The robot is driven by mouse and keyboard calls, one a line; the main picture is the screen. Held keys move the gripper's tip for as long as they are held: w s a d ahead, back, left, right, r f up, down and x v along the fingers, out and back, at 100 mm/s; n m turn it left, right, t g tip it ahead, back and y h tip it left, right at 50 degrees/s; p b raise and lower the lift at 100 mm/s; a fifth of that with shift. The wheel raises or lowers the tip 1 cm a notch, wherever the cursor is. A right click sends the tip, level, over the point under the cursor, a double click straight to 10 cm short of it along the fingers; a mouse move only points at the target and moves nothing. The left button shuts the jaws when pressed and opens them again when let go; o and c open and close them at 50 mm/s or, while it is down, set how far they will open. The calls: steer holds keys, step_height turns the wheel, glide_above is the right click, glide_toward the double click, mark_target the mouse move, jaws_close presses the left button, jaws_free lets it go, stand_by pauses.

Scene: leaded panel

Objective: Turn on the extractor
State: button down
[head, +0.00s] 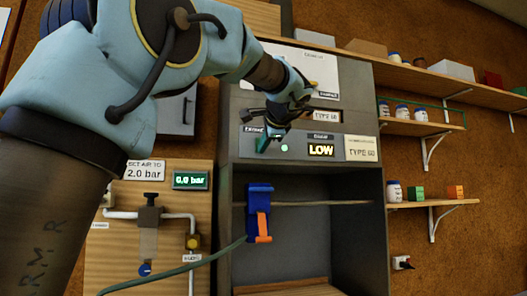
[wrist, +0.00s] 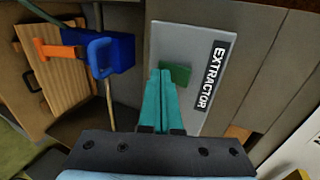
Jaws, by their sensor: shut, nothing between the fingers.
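The extractor panel is a grey plate (wrist: 195,45) with a dark label reading EXTRACTOR (wrist: 210,75) in the wrist view. A green switch (wrist: 178,72) sits on the plate, partly hidden behind my fingers. My gripper (wrist: 160,73) is shut and empty, its teal fingertips at the switch's edge; I cannot tell whether they touch it. In the head view my gripper (head: 262,146) is in front of the panel's left end and hides the switch. A small green light (head: 284,148) glows beside it. A display (head: 321,150) reads LOW.
Below the panel is an open grey booth with a blue and orange tool (head: 259,212) on a rail (head: 310,203). To the left, a wooden board (head: 120,250) carries pipes and a gauge (head: 191,180) reading 0.0 bar. Shelves (head: 432,204) with jars are at the right.

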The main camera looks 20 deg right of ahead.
steer(key=shift+r+p, duration=0.75)
steer(key=shift+r, duration=0.15)
